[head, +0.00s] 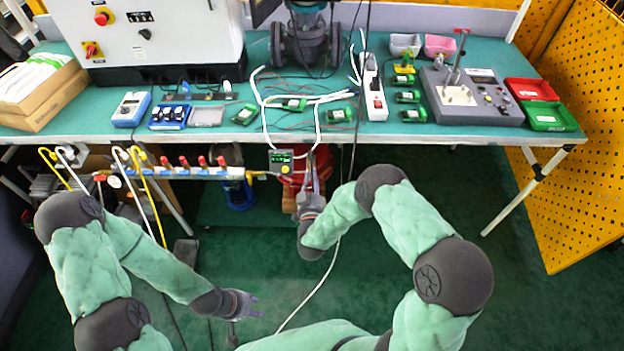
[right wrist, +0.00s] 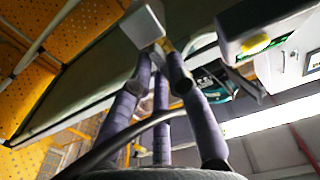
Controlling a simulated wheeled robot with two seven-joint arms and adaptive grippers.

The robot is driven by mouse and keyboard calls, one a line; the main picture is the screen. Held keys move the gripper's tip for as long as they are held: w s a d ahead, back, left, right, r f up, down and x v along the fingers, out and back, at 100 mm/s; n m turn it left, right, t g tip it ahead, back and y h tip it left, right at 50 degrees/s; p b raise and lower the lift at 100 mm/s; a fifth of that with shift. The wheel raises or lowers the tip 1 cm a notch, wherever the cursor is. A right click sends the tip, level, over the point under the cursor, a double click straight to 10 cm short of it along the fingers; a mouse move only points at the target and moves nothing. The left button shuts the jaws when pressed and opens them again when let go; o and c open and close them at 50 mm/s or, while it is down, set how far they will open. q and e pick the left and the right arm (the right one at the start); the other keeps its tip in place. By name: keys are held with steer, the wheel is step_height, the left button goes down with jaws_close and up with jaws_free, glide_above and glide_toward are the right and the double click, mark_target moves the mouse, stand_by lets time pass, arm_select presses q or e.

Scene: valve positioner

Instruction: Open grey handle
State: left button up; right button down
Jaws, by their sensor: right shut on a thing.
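My right gripper (head: 313,180) reaches up under the front edge of the workbench, beside a small display unit (head: 281,160) and a red valve body (head: 300,178). In the right wrist view its purple-grey fingers (right wrist: 160,60) are closed together on a pale grey block-ended handle (right wrist: 144,24). The fingers hide part of the handle, and how far it is turned cannot be told. My left gripper (head: 256,306) hangs low at the left above the green floor, with its fingers apart and empty.
A pipe row with several red-topped valves (head: 203,161) runs left of the display unit. The green workbench (head: 230,75) carries circuit boards, cables and instruments. A white cable (head: 318,283) hangs to the floor near my right arm. Open floor lies to the right.

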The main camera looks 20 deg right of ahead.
steer(key=shift+f, duration=0.1)
stand_by(0.3)
steer(key=c, duration=1.2)
jaws_free()
steer(key=shift+s, duration=0.15)
steer(key=v, duration=1.1)
steer(key=shift+s, duration=0.35)
